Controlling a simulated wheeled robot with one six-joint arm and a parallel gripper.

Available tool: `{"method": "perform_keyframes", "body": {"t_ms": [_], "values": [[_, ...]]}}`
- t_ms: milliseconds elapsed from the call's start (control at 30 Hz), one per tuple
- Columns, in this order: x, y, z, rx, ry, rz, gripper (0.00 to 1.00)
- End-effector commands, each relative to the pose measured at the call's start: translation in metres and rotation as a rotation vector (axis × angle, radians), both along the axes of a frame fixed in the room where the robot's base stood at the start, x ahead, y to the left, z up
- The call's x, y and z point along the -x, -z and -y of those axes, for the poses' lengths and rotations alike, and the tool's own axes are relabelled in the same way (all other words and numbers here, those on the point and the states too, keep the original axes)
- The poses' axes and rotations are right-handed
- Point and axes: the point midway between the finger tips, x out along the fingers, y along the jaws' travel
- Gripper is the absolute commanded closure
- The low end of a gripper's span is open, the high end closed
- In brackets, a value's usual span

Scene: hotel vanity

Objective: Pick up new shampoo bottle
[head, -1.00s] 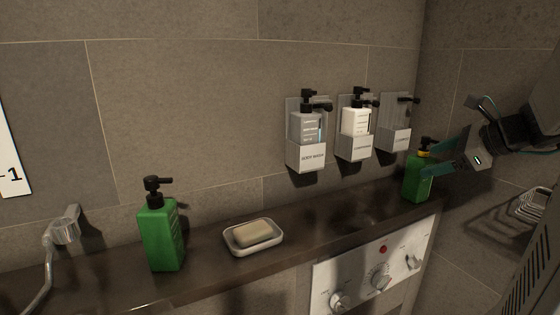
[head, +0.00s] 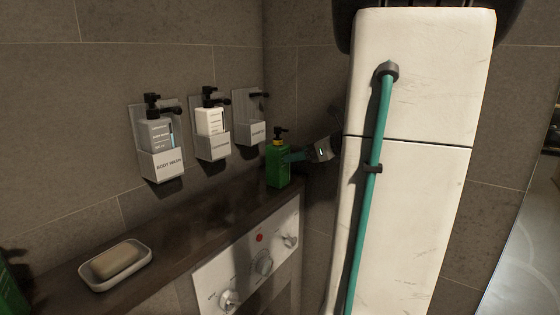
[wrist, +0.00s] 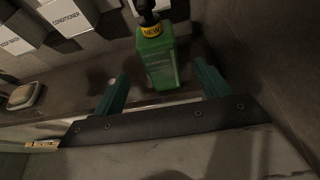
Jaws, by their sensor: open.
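The new shampoo bottle (head: 278,168) is green with a black pump and a yellow neck band. It stands upright at the far right end of the dark shelf. In the wrist view the bottle (wrist: 161,66) shows "NEW" on its band. My gripper (wrist: 161,72) is open, with one teal finger on each side of the bottle's lower body in that view. Gaps show on both sides, and I cannot tell whether the bottle is fully between the fingers. In the head view my gripper (head: 296,156) is just right of the bottle, its fingers partly hidden.
Another green bottle (head: 10,288) is cut off at the left edge. A soap dish (head: 117,277) holds a soap bar. Wall holders for body wash (head: 160,165) and conditioner (head: 212,143) hold bottles; the third holder (head: 251,132) looks empty. A control panel (head: 247,264) is below the shelf.

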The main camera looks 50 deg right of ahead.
Motion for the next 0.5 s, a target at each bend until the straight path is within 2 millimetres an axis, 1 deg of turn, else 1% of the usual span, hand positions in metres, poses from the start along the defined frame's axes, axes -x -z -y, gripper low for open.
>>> {"method": "perform_keyframes", "body": {"t_ms": [33, 167, 267, 400, 500], "values": [[-0.005, 0.001, -0.001, 0.001, -0.004, 0.0, 0.25], [-0.012, 0.003, -0.001, 0.001, -0.003, 0.001, 0.25], [-0.024, 0.009, -0.003, -0.001, -0.005, -0.001, 0.25], [-0.046, 0.018, -0.005, 0.0, -0.005, -0.001, 0.25], [-0.057, 0.022, -0.006, 0.0, -0.004, -0.001, 0.25]]}}
